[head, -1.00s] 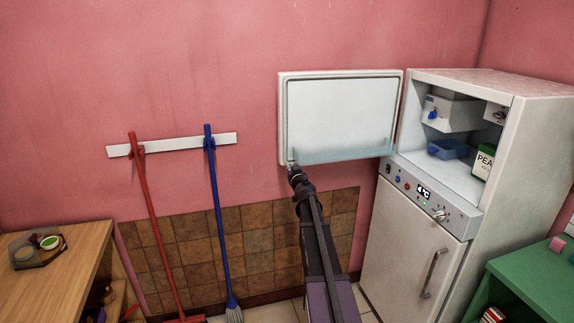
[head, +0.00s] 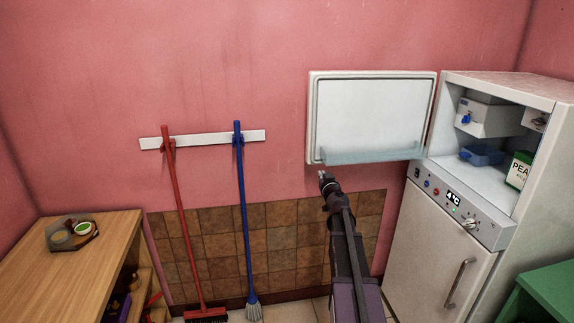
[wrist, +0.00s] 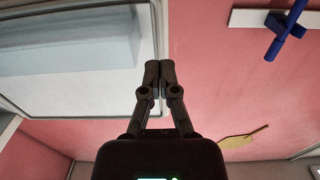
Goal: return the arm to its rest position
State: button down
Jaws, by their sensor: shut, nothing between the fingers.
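My gripper (head: 323,176) is at the end of my raised arm, in front of the pink wall and just below the open white fridge door (head: 368,112). In the wrist view my gripper (wrist: 152,68) has its two dark fingers together with nothing between them. The inner side of the door, with its pale blue shelf (wrist: 70,50), fills the left of that view. From the head view I cannot tell whether the fingertips touch the door's lower edge; a small gap seems to show.
The white fridge (head: 450,235) stands right, its upper compartment open, with a blue bin (head: 483,155) and a pea carton (head: 519,170) inside. A wooden counter (head: 95,265) and a green cabinet (head: 548,290) flank the floor.

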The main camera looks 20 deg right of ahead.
jog(key=s+a+f+n+g+y, duration=0.2)
jog(key=s+a+f+y, duration=0.1)
jog(key=a, duration=0.7)
jog(key=s+a+f+n+g+y, duration=0.2)
jog(key=a+f+g+y, duration=0.15)
jog(key=a, duration=0.55)
jog(key=s+a+f+n+g+y, duration=0.2)
jog(key=s+a+f+y, duration=0.1)
jog(key=a, duration=0.7)
jog(key=s+a+f+m+g+h, duration=0.1)
jog(key=s+a+f+g, duration=0.1)
jog(key=s, duration=0.5)
jog(key=s+a+f+m+g+h, duration=0.1)
jog(key=s+a+f+g+h, duration=0.1)
jog(key=s+f+g, duration=0.2)
jog(key=s+a+f+m+g+h, duration=0.1)
jog(key=s+a+f+g+h, duration=0.1)
jog(key=s, duration=0.8)
jog(key=shift+s+a+f+g, duration=0.2)
jog(key=shift+a+f+g, duration=0.3)
jog(key=shift+g, duration=0.45)
jog(key=shift+d+f, duration=0.1)
